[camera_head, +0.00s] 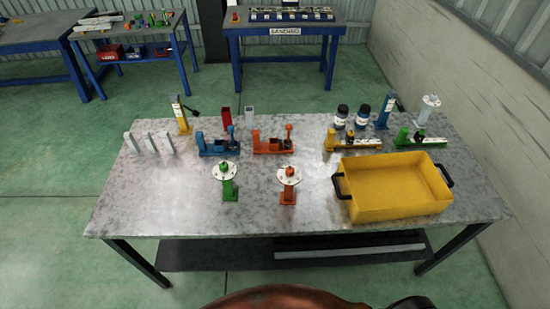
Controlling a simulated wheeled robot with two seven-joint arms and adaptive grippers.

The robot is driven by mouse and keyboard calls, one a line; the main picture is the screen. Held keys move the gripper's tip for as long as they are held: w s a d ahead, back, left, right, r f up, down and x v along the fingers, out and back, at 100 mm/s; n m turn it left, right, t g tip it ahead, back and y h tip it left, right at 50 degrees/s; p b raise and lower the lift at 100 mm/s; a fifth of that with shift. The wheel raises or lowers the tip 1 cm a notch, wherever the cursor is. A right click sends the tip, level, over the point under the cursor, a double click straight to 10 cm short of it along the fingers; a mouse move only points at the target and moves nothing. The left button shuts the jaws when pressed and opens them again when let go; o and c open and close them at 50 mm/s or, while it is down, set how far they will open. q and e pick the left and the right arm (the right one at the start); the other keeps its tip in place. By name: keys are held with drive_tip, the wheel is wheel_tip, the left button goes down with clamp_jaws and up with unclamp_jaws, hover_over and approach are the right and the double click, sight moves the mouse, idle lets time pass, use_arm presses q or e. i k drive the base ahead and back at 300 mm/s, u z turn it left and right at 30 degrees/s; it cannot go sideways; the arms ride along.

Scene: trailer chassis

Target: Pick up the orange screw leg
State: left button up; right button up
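On the grey metal table (130,205), an orange part with a white round plate and an orange knob on top (289,185) stands upright near the front middle. It looks like the orange screw leg. Another orange part (272,145), long and low with a raised post at its right end, lies just behind it. I cannot tell for certain from shape alone which of the two bears that name. Neither gripper is in view, and nothing touches either orange part.
A similar green part (228,183) stands to the left, a blue low part (218,147) behind it. A yellow bin (397,187) with black handles fills the right front. Several posts, cans and yellow and green parts line the back. The table's front left is clear.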

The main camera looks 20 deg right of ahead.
sight(287, 197)
drive_tip(key=u, duration=2.05)
drive_tip(key=i, duration=1.2)
drive_tip(key=z, duration=2.8)
